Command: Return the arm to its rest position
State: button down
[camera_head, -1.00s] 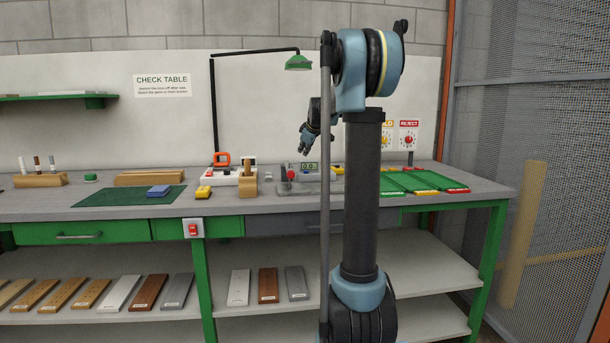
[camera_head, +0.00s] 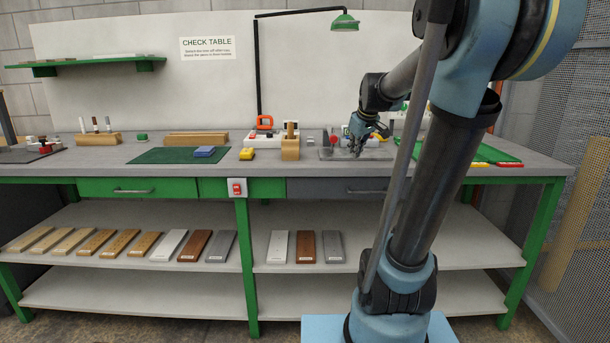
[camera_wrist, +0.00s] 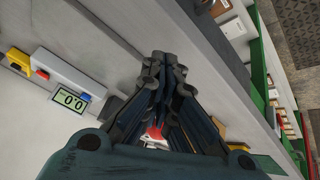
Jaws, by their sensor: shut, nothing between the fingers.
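My gripper (camera_head: 356,150) hangs at the end of my blue and black arm, over the right part of the grey workbench (camera_head: 100,164). It is shut and empty, and its fingers point down close above the bench-top devices. I cannot tell the exact gap below it. In the wrist view the closed fingers (camera_wrist: 165,70) show in the middle, with the grey bench top beside them. A small red thing shows between the finger links. My arm hides part of the bench's right side.
A grey device with a digital display (camera_wrist: 70,101) lies beside the fingers. A green lamp (camera_head: 345,22) hangs above. Green trays (camera_head: 495,154) are right.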

jog(key=s+f+m+g, duration=0.1)
jog(key=s+f+m, duration=0.1)
jog(key=s+f, duration=0.4)
jog(key=s+d+f+m+g, duration=0.1)
jog(key=s+f, duration=0.6)
jog(key=s, duration=0.7)
jog(key=s+f+m+g+h, duration=0.1)
jog(key=s+f+m, duration=0.2)
jog(key=s+f, duration=0.4)
jog(key=s, duration=0.3)
jog(key=shift+s+d+f+m+g, duration=0.15)
jog(key=shift+s+d+m+g, duration=0.15)
jog(key=shift+g, duration=0.1)
jog(key=shift+w, duration=0.1)
jog(key=shift+w+f, duration=0.2)
jog(key=shift+w, duration=0.25)
